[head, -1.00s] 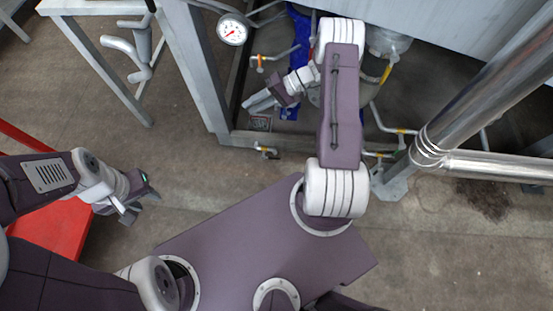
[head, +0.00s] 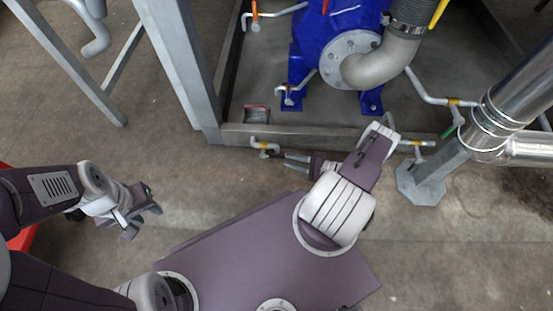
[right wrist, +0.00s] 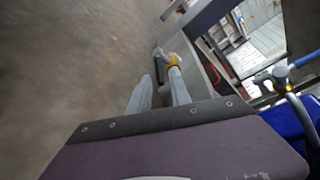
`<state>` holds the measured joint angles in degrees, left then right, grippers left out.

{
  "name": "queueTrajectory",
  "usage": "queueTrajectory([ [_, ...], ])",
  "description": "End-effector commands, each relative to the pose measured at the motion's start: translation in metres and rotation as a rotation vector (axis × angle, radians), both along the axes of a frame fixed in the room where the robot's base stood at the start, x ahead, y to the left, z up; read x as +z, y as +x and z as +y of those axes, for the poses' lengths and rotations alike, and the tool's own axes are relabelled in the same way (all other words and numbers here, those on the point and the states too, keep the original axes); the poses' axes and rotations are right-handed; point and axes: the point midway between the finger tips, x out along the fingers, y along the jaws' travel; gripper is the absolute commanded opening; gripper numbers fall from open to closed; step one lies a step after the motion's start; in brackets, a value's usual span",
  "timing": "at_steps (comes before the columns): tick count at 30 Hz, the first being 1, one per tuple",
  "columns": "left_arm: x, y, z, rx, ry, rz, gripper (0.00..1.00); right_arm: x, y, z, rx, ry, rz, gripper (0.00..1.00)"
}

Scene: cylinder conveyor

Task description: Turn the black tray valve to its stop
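A small grey pipe stub with a yellow band (head: 264,146) sticks out of the tray's front edge in the head view. In the right wrist view this valve (right wrist: 174,60) lies just beyond my fingertips, with a dark handle (right wrist: 161,66) beside the band. My right gripper (head: 292,162) is low in front of the tray edge, just right of the valve. In the right wrist view its fingers (right wrist: 161,85) are apart with nothing between them; contact with the valve cannot be told. My left gripper (head: 145,216) is open and empty over the floor, far left.
The metal tray edge (head: 330,130) runs behind my right gripper. A blue pump (head: 327,45) stands inside the tray. Another yellow-banded pipe (head: 418,144) and a steel post (head: 437,168) are to the right. A grey frame leg (head: 185,65) stands left; floor between is clear.

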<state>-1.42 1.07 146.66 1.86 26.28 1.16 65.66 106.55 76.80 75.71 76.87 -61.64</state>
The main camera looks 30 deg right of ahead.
Motion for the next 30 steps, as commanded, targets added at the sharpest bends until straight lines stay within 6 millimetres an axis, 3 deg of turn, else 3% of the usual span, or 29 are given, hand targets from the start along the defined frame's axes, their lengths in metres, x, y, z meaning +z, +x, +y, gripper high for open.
queueTrajectory([
  [1, -0.012, 0.0, 0.0, 0.0, 0.0, 0.0, 0.37, -0.009, 0.008, 0.009, 0.007, 0.002, 0.0, 0.24],
  [9, -0.036, 0.0, 0.0, 0.0, 0.0, 0.001, 0.37, -0.017, 0.044, 0.037, 0.005, 0.0, 0.0, 0.24],
  [19, -0.037, 0.0, 0.0, 0.0, 0.0, 0.001, 0.37, -0.015, 0.051, 0.042, 0.001, 0.0, 0.0, 0.24],
  [20, -0.037, 0.0, 0.0, 0.0, 0.0, 0.001, 0.37, -0.015, 0.051, 0.042, 0.001, 0.0, 0.0, 0.21],
  [22, -0.037, 0.0, 0.0, 0.0, 0.0, 0.001, 0.37, -0.015, 0.05, 0.042, 0.001, 0.0, 0.0, 0.02],
  [30, -0.037, 0.0, 0.0, 0.0, 0.0, 0.001, 0.37, -0.015, 0.05, 0.042, 0.001, 0.0, 0.0, 0.0],
])
